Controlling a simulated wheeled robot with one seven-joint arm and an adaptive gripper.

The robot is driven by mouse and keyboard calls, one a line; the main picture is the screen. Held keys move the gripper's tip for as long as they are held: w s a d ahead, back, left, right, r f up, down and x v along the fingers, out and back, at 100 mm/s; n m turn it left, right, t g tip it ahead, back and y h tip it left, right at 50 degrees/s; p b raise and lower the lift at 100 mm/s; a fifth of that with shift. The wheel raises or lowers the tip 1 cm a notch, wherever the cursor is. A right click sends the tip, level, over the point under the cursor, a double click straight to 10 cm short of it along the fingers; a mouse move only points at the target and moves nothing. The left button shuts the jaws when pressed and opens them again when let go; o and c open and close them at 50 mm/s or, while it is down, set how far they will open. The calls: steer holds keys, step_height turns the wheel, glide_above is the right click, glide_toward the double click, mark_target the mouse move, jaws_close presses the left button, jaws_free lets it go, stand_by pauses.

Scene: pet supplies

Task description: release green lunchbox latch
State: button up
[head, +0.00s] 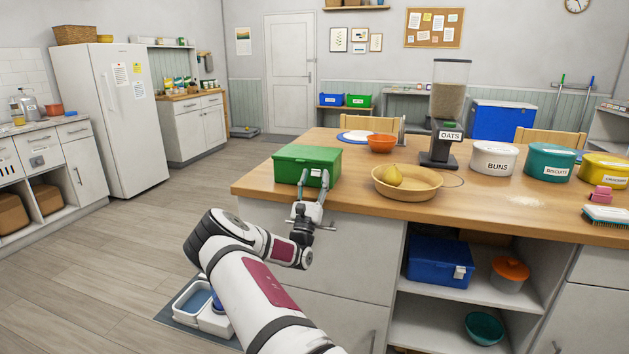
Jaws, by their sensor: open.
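The green lunchbox (306,160) stands upright near the left front edge of the wooden counter, with its lid down. Its light-coloured latch (325,178) is on the front face, at the right side, next to a white label (315,173). My gripper (311,192) is open at the lunchbox's front, its fingers pointing up toward the latch. One finger is close to the latch; I cannot tell whether they touch. The fingers partly cover the lower front of the box.
A wooden bowl (407,192) with a yellow pear stands just right of the lunchbox on the counter (470,207). An orange bowl (382,143) and an oats dispenser (445,115) stand behind. A blue box (437,262) sits on the shelf below.

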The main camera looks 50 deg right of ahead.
steer(key=shift+f, duration=0.1)
steer(key=v, duration=1.2)
